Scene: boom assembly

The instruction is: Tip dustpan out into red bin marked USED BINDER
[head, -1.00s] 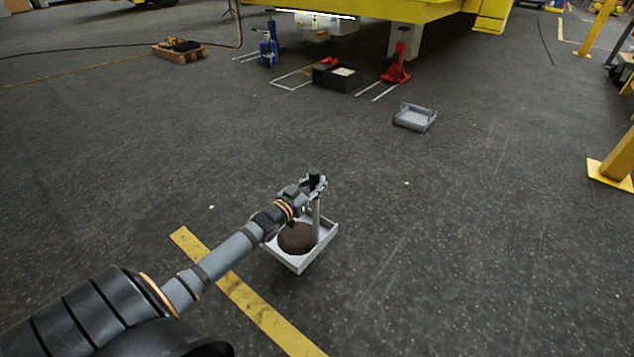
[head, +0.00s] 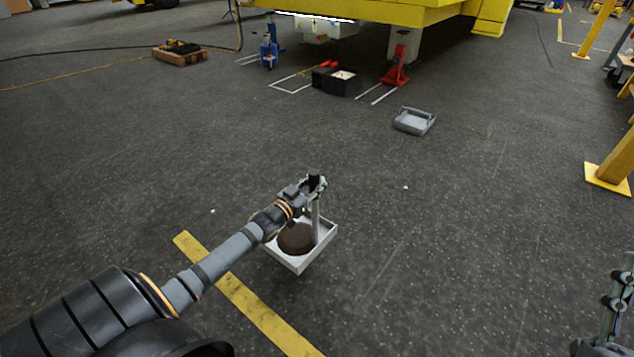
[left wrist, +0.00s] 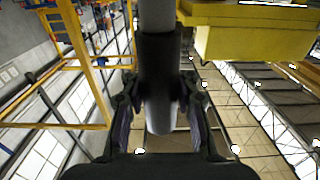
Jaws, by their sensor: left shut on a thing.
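The dustpan (head: 322,243) is a pale grey square tray with low walls and an upright handle. A rounded dark brown heap (head: 297,238) lies in it. My left gripper (head: 316,186) is shut on the top of the handle and holds the pan roughly level; I cannot tell its height above the floor. In the left wrist view the dark grip of the handle (left wrist: 158,75) stands between the fingers. What seems to be my right gripper (head: 620,300) shows at the right edge, partly cut off, apart from the pan. No red bin marked USED BINDER is in view.
A grey tray (head: 414,121), a black box (head: 337,82), a red jack (head: 396,68) and a blue jack (head: 268,52) stand on the floor ahead, near a yellow machine (head: 390,10). A yellow post (head: 615,155) stands at right. The middle floor is clear.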

